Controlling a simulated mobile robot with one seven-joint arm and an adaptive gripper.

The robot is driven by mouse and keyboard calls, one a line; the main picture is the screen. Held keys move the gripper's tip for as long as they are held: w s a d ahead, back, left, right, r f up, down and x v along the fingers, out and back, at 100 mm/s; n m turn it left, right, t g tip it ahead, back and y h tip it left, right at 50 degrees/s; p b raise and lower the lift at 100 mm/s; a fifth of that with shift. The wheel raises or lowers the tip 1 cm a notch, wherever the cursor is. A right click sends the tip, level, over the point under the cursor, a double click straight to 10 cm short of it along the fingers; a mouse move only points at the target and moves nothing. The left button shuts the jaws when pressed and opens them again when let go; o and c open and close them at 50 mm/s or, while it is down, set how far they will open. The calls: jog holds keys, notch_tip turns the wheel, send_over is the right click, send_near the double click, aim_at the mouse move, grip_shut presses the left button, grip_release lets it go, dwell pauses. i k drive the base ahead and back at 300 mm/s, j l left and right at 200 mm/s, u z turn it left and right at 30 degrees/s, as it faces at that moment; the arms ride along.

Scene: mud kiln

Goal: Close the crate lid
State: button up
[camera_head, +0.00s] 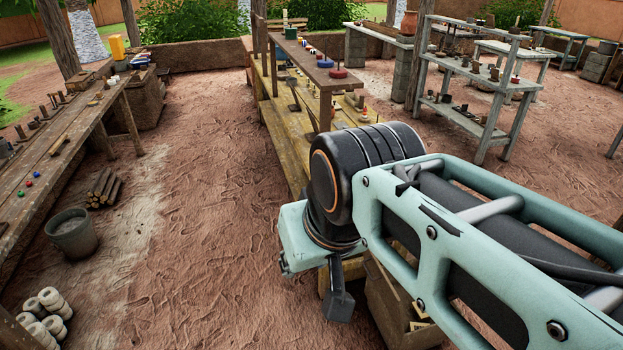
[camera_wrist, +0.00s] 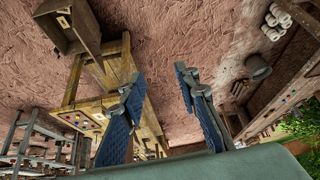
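The wooden crate (camera_head: 385,312) stands on the ground at the bottom right of the head view, mostly hidden behind my arm. In the wrist view the crate (camera_wrist: 50,33) is at the upper left, open, with something small and coloured inside. A flat brown panel on its right side (camera_wrist: 86,20) looks like the lid, raised, but I cannot tell for sure. My gripper (camera_wrist: 158,75) has its two blue-padded fingers apart with nothing between them. In the head view the gripper (camera_head: 339,298) is largely hidden, beside the crate and apart from it.
A long yellowish wooden bench (camera_head: 285,135) runs behind my arm. A workbench with tools (camera_head: 70,135) stands at the left, with a grey bucket (camera_head: 72,232), firewood (camera_head: 103,188) and white rolls (camera_head: 45,315) near it. Bare earth between is clear. Grey shelves (camera_head: 478,95) stand at right.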

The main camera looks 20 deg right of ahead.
aim_at(375, 271)
jog(key=z, duration=1.15)
jog(key=i+z, duration=0.1)
jog(key=i, duration=0.6)
